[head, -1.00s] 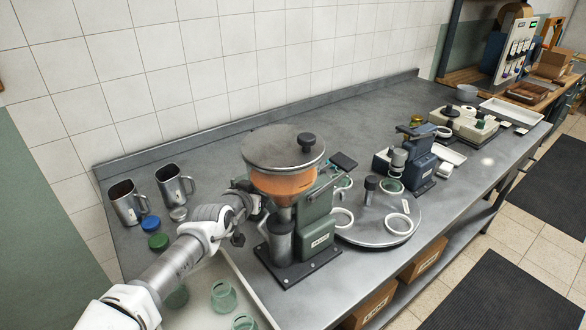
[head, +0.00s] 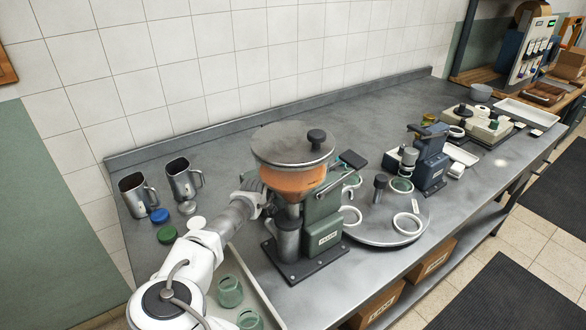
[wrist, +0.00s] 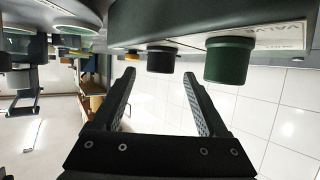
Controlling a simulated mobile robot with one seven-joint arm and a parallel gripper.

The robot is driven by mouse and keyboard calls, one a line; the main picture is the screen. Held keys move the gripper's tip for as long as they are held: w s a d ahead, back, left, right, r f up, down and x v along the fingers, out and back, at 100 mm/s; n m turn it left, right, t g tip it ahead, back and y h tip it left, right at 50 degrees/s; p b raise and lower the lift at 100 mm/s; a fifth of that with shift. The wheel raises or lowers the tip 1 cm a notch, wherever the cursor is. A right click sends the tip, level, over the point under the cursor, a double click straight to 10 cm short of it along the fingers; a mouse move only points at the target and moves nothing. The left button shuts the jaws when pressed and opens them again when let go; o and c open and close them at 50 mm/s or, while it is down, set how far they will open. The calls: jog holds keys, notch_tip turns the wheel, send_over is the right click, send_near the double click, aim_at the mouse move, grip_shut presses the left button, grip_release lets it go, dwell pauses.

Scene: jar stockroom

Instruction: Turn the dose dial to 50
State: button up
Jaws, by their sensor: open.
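The filler (head: 322,205) stands on the grey bench in the head view, with an orange hopper under a round metal lid. My arm reaches to its left side, and my gripper's fingers are hidden behind it there. In the wrist view my gripper (wrist: 158,78) is open and empty. Beyond the fingertips a grey-green body carries a green knob (wrist: 229,60) and a black knob (wrist: 161,60). The green knob is beyond the right finger, the black one near the middle of the gap. I cannot tell which is the dose dial, and no dial reading is legible.
A round turntable (head: 385,236) with white rings stands right of the filler. Two metal mugs (head: 134,196) and coloured lids (head: 160,215) are at the left. A tray (head: 262,300) with green glass jars lies in front. The back of the bench is clear.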

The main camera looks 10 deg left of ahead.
jog(key=shift+x, duration=1.95)
jog(key=shift+f, duration=0.1)
grip_shut()
